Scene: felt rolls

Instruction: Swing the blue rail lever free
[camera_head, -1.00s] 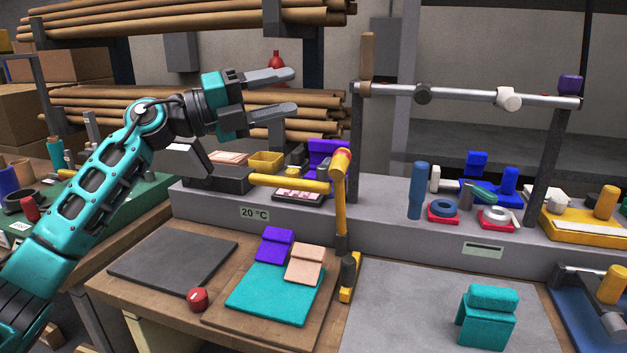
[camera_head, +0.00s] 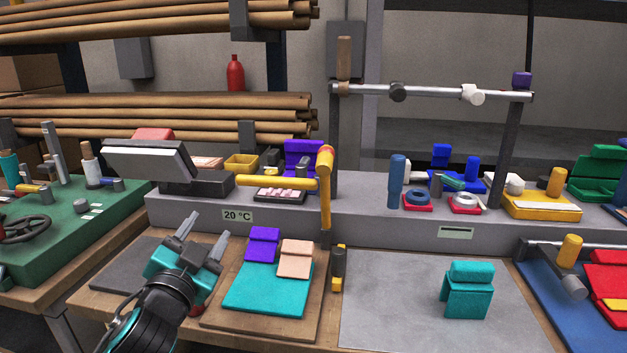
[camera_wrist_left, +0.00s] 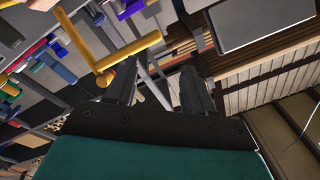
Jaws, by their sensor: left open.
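My left gripper (camera_head: 203,232) is open and empty in the head view. It is in front of the grey ledge, left of the purple pad, with its fingers pointing up and away. A blue upright cylinder (camera_head: 397,181) stands on the ledge below the rail. I cannot tell which blue part is the lever. The left gripper is far from both.
A yellow L-shaped bar (camera_head: 280,180) juts leftward to the gripper's right and also shows in the left wrist view (camera_wrist_left: 128,52). A tilted grey panel (camera_head: 148,160) stands at left. A teal block (camera_head: 467,290) sits on the bare grey sheet (camera_head: 395,310).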

